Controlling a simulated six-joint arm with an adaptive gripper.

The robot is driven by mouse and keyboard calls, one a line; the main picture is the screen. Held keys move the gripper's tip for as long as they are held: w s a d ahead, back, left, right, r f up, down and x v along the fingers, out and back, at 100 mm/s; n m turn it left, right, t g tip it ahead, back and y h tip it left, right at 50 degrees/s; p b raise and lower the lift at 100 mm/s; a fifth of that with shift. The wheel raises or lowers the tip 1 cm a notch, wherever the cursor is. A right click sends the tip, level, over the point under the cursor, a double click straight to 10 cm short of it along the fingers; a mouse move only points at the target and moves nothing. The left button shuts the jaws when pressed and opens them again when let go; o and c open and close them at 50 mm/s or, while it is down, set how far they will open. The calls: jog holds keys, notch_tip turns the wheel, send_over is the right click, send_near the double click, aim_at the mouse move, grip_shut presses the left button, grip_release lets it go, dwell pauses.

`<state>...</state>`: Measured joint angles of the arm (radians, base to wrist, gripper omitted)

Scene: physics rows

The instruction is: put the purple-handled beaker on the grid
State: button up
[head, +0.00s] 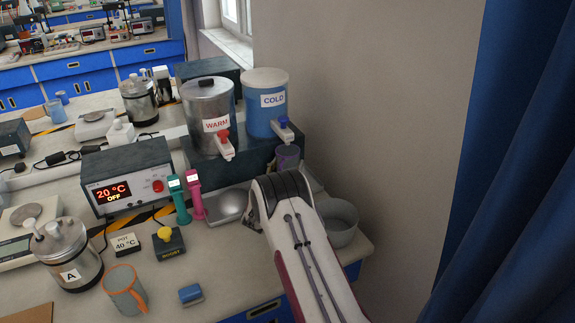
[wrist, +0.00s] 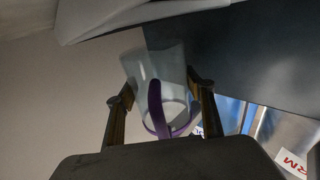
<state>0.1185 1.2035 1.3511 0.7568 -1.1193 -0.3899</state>
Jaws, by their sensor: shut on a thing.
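The purple-handled beaker is a clear, pale cup with a purple handle and purple ring; it fills the middle of the wrist view (wrist: 150,65). My gripper (wrist: 160,90) is shut on it, one finger on each side. In the head view a purplish part of the beaker (head: 287,157) shows below the blue tap of the COLD container (head: 267,104), just beyond the end of my arm. My arm hides the fingers there. I cannot make out a grid in either view; the area behind my arm is hidden.
The WARM metal container (head: 207,108) stands left of COLD. A shiny tray (head: 229,204), pink and green stands (head: 195,196), and a 20 °C heater box (head: 127,175) are left of my arm. A grey bowl (head: 338,222) is right. An orange-rimmed mug (head: 125,290) stands in front.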

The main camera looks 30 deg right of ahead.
jog(key=shift+f, duration=0.2)
jog(key=shift+s+f, duration=0.15)
jog(key=shift+f, duration=0.4)
jog(key=o, duration=1.1)
jog(key=shift+f, duration=0.1)
jog(key=shift+r, duration=0.4)
jog(key=shift+s+a+r, duration=0.15)
jog(key=shift+s+a, duration=0.15)
jog(key=shift+a, duration=0.15)
jog(key=shift+r+v, duration=0.15)
jog(key=shift+v, duration=1.65)
jog(key=shift+r+v, duration=0.15)
jog(key=shift+v, duration=1.65)
jog(key=shift+r+v, duration=0.15)
jog(key=shift+v, duration=1.6)
jog(key=shift+w+r, duration=0.1)
